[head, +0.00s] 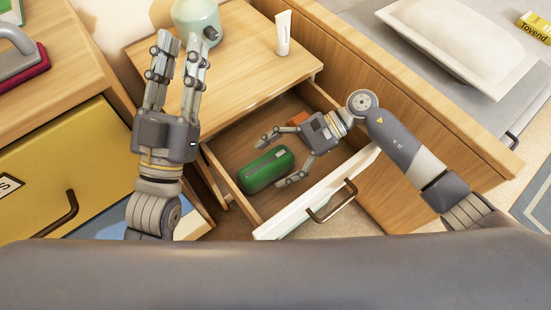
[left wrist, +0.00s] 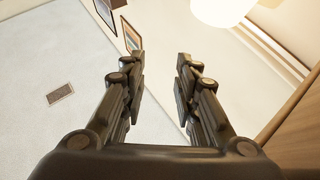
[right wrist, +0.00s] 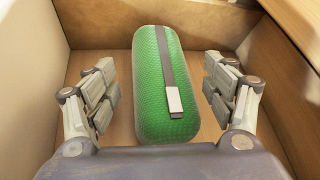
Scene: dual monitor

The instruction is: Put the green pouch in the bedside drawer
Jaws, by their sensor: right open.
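The green pouch (head: 266,170) lies inside the open bedside drawer (head: 319,205), near its left side. In the right wrist view the pouch (right wrist: 165,85) shows a dark strap with a pale clasp and rests on the drawer floor. My right gripper (head: 276,160) is open inside the drawer, with its fingers on either side of the pouch and gaps between them and it. My left gripper (head: 178,68) is open and empty, pointing up over the nightstand's left side. The left wrist view shows its fingers (left wrist: 160,75) apart against the wall.
A small orange-red item (head: 299,118) lies at the back of the drawer. The nightstand top (head: 245,70) holds a pale green lamp base (head: 197,18) and a white tube (head: 283,33). A yellow-fronted cabinet (head: 60,165) stands left; the bed frame (head: 400,90) borders the right.

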